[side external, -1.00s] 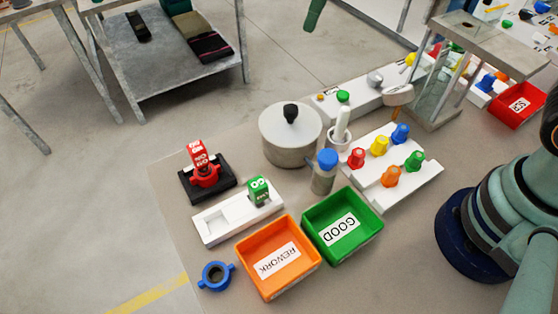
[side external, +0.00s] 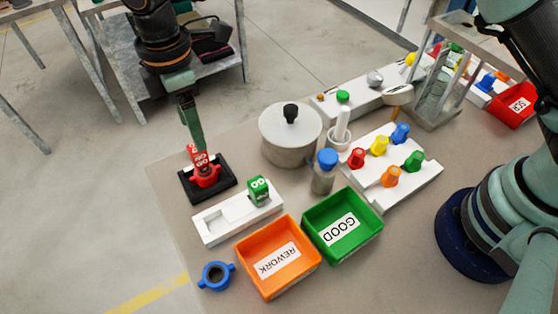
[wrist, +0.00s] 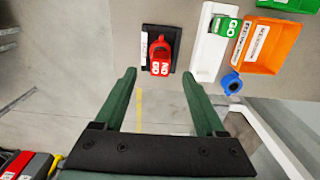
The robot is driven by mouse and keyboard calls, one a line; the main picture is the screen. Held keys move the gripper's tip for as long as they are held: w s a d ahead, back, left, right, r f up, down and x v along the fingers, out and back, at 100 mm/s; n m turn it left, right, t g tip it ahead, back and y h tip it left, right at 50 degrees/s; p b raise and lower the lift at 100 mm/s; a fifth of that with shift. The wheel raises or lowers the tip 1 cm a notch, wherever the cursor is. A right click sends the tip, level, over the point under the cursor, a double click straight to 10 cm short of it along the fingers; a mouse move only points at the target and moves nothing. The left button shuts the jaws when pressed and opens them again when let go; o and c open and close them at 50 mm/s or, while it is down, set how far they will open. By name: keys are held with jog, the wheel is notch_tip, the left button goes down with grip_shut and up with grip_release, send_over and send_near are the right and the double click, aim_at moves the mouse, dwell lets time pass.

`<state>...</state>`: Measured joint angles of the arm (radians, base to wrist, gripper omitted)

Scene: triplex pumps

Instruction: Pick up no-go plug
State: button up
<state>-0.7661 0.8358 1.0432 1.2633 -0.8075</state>
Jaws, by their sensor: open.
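The no-go plug (side external: 201,167) is a red block with white NO GO lettering. It stands upright in a red ring-like piece on a black base (side external: 225,188) at the left of the table. In the wrist view the no-go plug (wrist: 160,67) shows from above, just beyond the fingertips and between their lines. My gripper (side external: 192,143) is open and empty, with its green fingers pointing down over the plug in the side view and partly covering its top. The open fingers also show in the wrist view (wrist: 158,76). I cannot tell the exact gap to the plug.
A white tray (side external: 225,224) holding a green GO plug (side external: 259,189) lies beside the black base. The orange REWORK bin (side external: 300,280), green GOOD bin (side external: 372,238) and blue ring (side external: 216,276) are nearby. A grey lidded pot (side external: 285,150) stands to the right.

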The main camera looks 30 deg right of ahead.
aim_at(201, 160)
jog(key=f, duration=0.9)
jog(key=shift+a+f, duration=0.2)
jog(key=shift+f, duration=0.15)
jog(key=shift+r, duration=0.1)
grip_shut()
